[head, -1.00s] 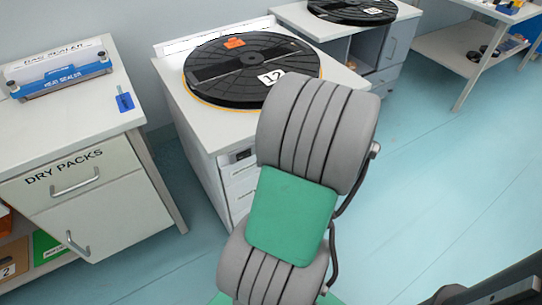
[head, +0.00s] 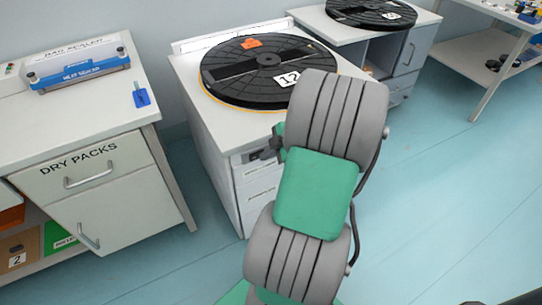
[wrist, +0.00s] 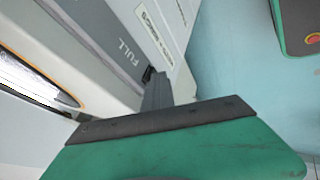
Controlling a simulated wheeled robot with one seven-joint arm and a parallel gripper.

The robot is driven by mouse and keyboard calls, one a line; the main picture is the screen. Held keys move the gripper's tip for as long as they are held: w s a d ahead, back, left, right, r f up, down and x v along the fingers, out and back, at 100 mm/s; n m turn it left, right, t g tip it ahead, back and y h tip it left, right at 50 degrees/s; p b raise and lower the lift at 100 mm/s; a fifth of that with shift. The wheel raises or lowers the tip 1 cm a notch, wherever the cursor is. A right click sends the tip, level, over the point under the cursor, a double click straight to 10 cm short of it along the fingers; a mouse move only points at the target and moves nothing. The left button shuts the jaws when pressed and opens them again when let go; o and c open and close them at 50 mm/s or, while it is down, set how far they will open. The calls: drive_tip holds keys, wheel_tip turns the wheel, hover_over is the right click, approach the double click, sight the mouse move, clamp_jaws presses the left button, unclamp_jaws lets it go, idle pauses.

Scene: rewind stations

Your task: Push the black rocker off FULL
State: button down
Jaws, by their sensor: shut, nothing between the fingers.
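The white cabinet (head: 219,164) in the head view carries the black reel numbered 12 and has a small panel near the top of its front. In the wrist view the grey panel (wrist: 117,45) bears the word FULL. A small black piece, seemingly the rocker (wrist: 148,74), sits just beside that word. My gripper (wrist: 154,82) is shut and empty, its grey fingers right at the rocker and covering part of it. I cannot tell whether they touch or which way the rocker is tipped. In the head view my gripper (head: 268,153) is at the cabinet's front panel.
The black reel (head: 255,85) lies flat on the cabinet. The DRY PACKS cabinet (head: 120,208) stands to the left, with a heat sealer (head: 79,72) on top. Another reel (head: 371,13) lies on a station behind. The blue floor at right is clear.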

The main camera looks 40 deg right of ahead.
drive_tip(key=shift+w, duration=0.1)
drive_tip(key=shift+a, duration=0.75)
drive_tip(key=shift+s, duration=0.2)
drive_tip(key=s+f+v, duration=0.1)
drive_tip(key=s+v, duration=0.1)
drive_tip(key=v, duration=1)
drive_tip(key=shift+f, duration=0.3)
